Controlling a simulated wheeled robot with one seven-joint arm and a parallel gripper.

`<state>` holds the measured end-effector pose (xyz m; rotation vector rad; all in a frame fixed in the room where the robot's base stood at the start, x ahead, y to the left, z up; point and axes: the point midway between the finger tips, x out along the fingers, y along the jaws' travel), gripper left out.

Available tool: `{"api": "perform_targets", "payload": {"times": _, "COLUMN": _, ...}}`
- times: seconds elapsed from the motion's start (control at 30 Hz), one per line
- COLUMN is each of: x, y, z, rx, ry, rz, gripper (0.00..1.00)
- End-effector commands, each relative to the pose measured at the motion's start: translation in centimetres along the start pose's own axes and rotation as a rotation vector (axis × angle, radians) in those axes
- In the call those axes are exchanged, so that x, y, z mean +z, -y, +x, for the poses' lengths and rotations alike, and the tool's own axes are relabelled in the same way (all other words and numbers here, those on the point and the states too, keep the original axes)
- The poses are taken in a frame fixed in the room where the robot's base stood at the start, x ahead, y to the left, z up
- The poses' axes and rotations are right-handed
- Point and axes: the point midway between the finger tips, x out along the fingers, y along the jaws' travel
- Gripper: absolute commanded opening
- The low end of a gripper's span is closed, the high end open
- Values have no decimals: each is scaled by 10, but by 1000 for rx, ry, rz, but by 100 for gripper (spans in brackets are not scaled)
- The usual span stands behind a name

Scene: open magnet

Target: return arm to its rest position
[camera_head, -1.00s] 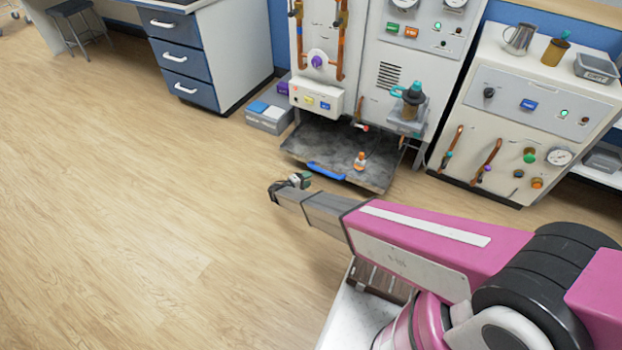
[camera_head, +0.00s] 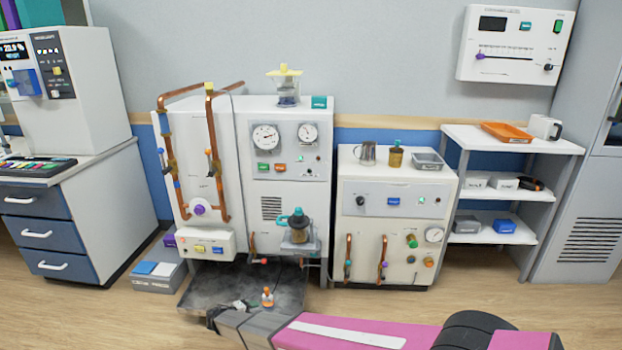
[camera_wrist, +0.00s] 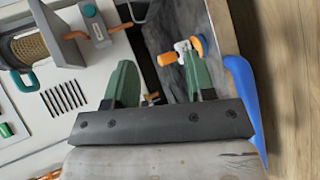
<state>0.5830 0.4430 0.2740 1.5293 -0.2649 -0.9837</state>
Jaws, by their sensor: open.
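My arm (camera_head: 345,332) is pink and grey and stretches along the bottom of the head view. My gripper (camera_head: 240,305) is at its far end, in front of a dark low tray (camera_head: 215,285). In the wrist view my gripper (camera_wrist: 162,78) shows two green fingers spread apart with nothing held between them. A small orange and white piece (camera_head: 267,297) stands on the tray. It shows beyond the right finger in the wrist view (camera_wrist: 183,50), apart from the fingers as far as I can tell.
A white apparatus (camera_head: 345,118) with copper pipes and gauges rises behind the tray. A white cabinet (camera_head: 370,225) and shelf (camera_head: 470,145) stand to the right, a blue-drawered desk (camera_head: 45,235) to the left. The tray's blue handle (camera_wrist: 243,105) lies right of the gripper. Floor (camera_head: 90,320) is clear at lower left.

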Motion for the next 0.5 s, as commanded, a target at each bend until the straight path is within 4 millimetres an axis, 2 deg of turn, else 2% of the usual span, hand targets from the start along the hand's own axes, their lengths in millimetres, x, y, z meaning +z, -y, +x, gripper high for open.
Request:
{"api": "perform_targets", "payload": {"times": 0.03, "x": 21, "y": -26, "z": 14, "rx": -42, "ry": 41, "rz": 19, "gripper": 50}}
{"api": "perform_targets", "payload": {"times": 0.1, "x": 40, "y": -49, "z": 31, "rx": -102, "ry": 90, "rz": 40, "gripper": 50}}
{"api": "perform_targets", "payload": {"times": 0.3, "x": 100, "y": -111, "z": 70, "rx": -276, "ry": 211, "rz": 113, "gripper": 50}}
{"api": "perform_targets", "payload": {"times": 0.5, "x": 164, "y": -165, "z": 98, "rx": -450, "ry": 305, "rz": 202, "gripper": 50}}
